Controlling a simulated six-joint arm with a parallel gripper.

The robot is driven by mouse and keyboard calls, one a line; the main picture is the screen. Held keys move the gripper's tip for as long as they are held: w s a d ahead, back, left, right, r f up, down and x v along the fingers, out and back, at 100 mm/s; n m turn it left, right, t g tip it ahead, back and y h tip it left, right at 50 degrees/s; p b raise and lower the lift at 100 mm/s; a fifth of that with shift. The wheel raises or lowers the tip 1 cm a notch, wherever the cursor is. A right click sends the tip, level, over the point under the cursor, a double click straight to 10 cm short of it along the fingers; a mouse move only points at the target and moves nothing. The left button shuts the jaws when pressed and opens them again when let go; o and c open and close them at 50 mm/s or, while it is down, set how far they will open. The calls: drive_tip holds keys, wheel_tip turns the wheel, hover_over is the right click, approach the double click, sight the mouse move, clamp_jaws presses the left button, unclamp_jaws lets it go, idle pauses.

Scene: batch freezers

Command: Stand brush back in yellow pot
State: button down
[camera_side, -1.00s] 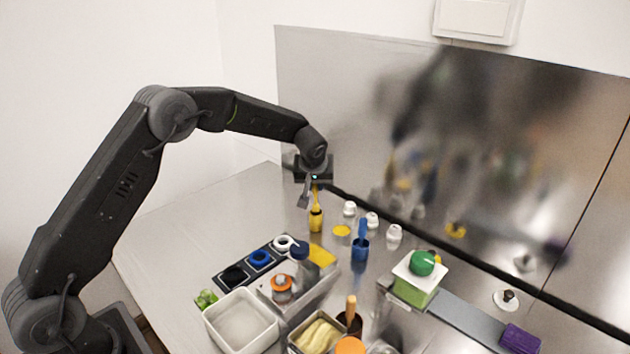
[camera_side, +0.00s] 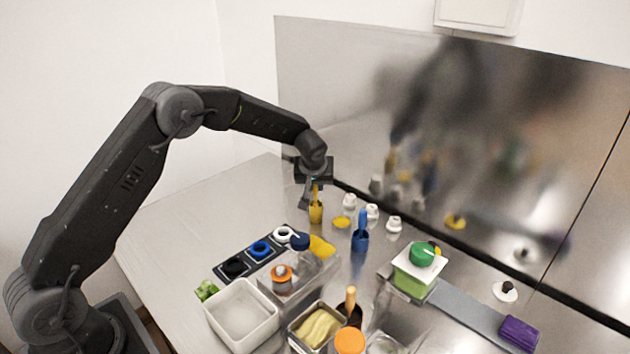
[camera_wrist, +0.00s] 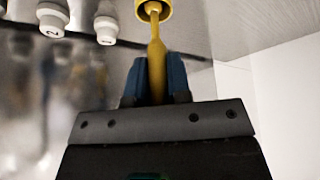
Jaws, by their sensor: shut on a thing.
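The yellow pot (camera_side: 316,214) stands upright on the steel counter below my gripper. My gripper (camera_wrist: 157,75) is shut on the yellow brush (camera_wrist: 156,45), with a blue-padded finger on each side of its handle. In the wrist view the brush's far end reaches into the mouth of the yellow pot (camera_wrist: 167,9). In the side view the brush (camera_side: 315,191) is upright, in line with the pot. How deep it sits, and whether it touches the bottom, is hidden.
Several white numbered caps (camera_side: 394,224) and a yellow disc (camera_side: 341,222) lie close to the right of the pot. A blue pot with a blue brush (camera_side: 361,240) stands nearby. A steel back wall (camera_side: 350,110) rises behind. The counter to the left (camera_side: 220,200) is clear.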

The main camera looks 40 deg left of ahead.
drive_tip(key=shift+f, duration=1)
drive_tip(key=shift+f, duration=0.1)
drive_tip(key=c, duration=1)
unclamp_jaws()
drive_tip(key=shift+o, duration=0.5)
drive_tip(key=o, duration=0.4)
